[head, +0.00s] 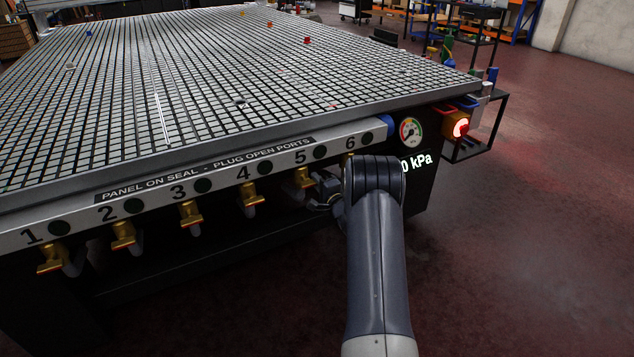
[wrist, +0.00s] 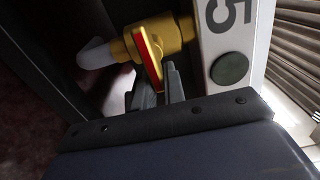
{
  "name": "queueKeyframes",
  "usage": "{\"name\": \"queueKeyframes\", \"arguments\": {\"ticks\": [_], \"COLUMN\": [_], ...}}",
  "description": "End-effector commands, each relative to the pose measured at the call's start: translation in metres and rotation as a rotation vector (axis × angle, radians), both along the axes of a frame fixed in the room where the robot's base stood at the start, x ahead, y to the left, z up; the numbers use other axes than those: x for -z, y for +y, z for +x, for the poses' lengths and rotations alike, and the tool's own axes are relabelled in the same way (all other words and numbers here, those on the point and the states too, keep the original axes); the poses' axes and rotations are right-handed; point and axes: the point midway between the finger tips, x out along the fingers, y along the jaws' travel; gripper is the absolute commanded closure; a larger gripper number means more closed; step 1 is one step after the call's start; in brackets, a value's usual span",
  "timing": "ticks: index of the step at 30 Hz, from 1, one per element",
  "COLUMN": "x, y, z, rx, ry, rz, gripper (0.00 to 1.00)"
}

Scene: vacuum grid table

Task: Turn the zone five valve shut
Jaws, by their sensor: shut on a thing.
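The zone five valve (head: 304,178) is a brass-yellow fitting on the table's front panel, under the number 5. Its flat handle, yellow with a red face (wrist: 148,60), shows in the wrist view with a pale pipe end to its left. My gripper (head: 318,199) is at this valve, and in the wrist view its two dark fingers (wrist: 160,92) are shut on the handle, one on each side. The handle lies across the valve body in that view. My forearm hides the zone six valve in the head view.
Zone valves 4 (head: 252,196) and 3 (head: 190,215) are to the left, with more beyond. The gridded table top (head: 200,90) is above. A gauge (head: 410,131), a partly hidden kPa display (head: 417,162) and a lit red button (head: 460,127) are right. Floor at right is clear.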

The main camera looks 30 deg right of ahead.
Motion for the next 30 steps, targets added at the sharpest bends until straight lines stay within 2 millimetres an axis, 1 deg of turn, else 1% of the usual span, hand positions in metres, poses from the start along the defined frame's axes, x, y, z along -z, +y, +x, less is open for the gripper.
{"name": "queueKeyframes", "arguments": {"ticks": [1, 6, 9, 15, 18, 20, 23, 30], "x": [0.001, 0.001, 0.001, 0.0, 0.0, 0.0, -0.001, 0.0], "y": [0.0, 0.0, 0.0, 0.0, 0.0, -0.001, -0.002, -0.003], "z": [0.0, 0.0, 0.0, 0.0, -0.004, -0.009, -0.023, -0.069], "rx": [0.001, 0.001, 0.001, 0.0, 0.0, 0.001, 0.002, 0.003], "ry": [0.002, 0.002, 0.001, 0.001, 0.002, 0.002, 0.002, 0.003], "rz": [0.002, 0.001, 0.0, 0.0, 0.0, 0.0, 0.0, 0.002], "gripper": [0.87, 0.74, 0.67, 0.67, 0.67, 0.67, 0.67, 0.67]}}
